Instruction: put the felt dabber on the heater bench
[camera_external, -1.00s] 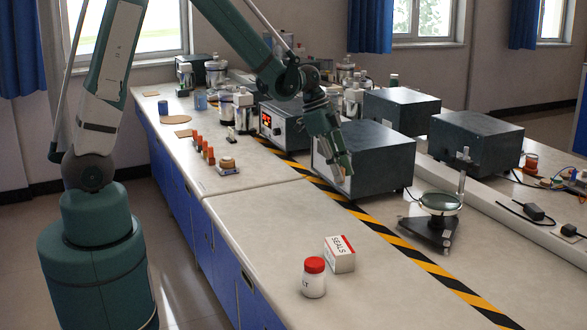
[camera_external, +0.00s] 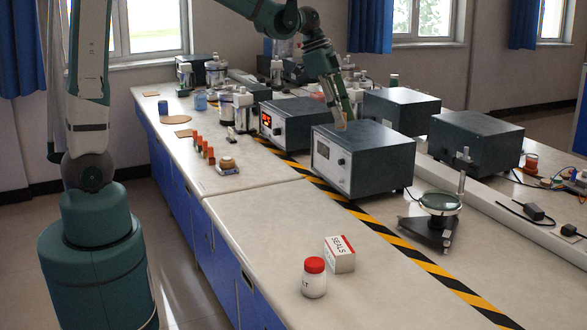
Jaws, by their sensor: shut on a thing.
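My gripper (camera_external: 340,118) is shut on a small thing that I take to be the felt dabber. Only a pale tan bit of the dabber (camera_external: 340,125) shows at the fingertips; the fingers hide the rest. In the picture the fingertips overlap the top of a dark grey box with a pale front panel and knobs (camera_external: 333,165). I cannot tell whether the dabber touches this box or is above it. No label names the heater bench, so I cannot tell for sure which box it is.
A similar box with a red display (camera_external: 267,122) stands to the left, and two dark boxes (camera_external: 400,107) (camera_external: 475,138) stand to the right. A round-topped stand (camera_external: 440,203), a SEALS carton (camera_external: 340,255) and a red-capped jar (camera_external: 314,278) are nearer. The front bench is mostly clear.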

